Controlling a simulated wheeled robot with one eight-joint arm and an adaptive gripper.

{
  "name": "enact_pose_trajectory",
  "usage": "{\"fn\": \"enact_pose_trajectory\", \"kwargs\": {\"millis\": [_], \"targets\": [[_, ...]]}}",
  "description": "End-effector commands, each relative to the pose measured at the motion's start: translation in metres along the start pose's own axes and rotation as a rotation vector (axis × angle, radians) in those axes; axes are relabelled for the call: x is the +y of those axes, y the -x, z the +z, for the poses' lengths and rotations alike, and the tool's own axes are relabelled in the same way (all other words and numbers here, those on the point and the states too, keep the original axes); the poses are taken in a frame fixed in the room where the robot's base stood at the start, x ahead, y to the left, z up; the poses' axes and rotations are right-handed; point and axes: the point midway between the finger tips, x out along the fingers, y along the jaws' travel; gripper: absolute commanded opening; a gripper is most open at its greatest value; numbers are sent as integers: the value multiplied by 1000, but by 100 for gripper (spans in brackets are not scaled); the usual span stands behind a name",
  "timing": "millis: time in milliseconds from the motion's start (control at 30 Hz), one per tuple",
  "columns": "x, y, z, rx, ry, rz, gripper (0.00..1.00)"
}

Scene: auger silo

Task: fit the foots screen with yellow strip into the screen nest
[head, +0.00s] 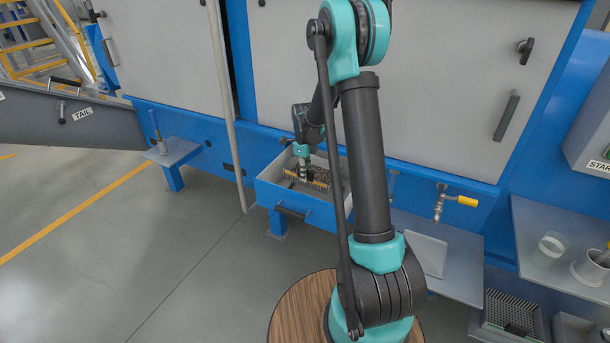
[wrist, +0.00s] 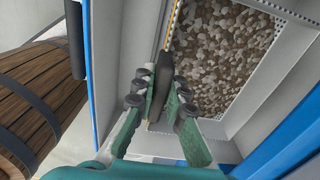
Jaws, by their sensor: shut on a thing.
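The foots screen with yellow strip (head: 318,184) is in the open grey drawer (head: 303,201) at the front of the blue and grey machine. Its yellow strip (wrist: 169,24) shows along the left edge of a perforated rim in the wrist view, with brown and grey chunks beside it. My gripper (head: 303,178) reaches down into the drawer. In the wrist view, my gripper (wrist: 163,88) is shut on a dark upright grip at the screen's edge. The fingers hide the grip's lower part. I cannot tell whether the screen is seated or raised, and the screen nest is not clearly distinguishable.
A pale vertical pole (head: 228,110) stands left of the drawer. A wooden barrel (wrist: 38,105) is at the left in the wrist view. Floor is clear at left.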

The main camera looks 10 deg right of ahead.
Motion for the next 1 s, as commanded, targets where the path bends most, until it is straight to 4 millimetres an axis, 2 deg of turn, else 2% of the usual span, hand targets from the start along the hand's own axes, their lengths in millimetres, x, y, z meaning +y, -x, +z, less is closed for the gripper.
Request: {"fn": "enact_pose_trajectory", "kwargs": {"millis": [600, 1000], "targets": [[-2, -54, 0, 54, 2, -5, 0], [-2, -67, 0, 67, 2, -7, 0]]}}
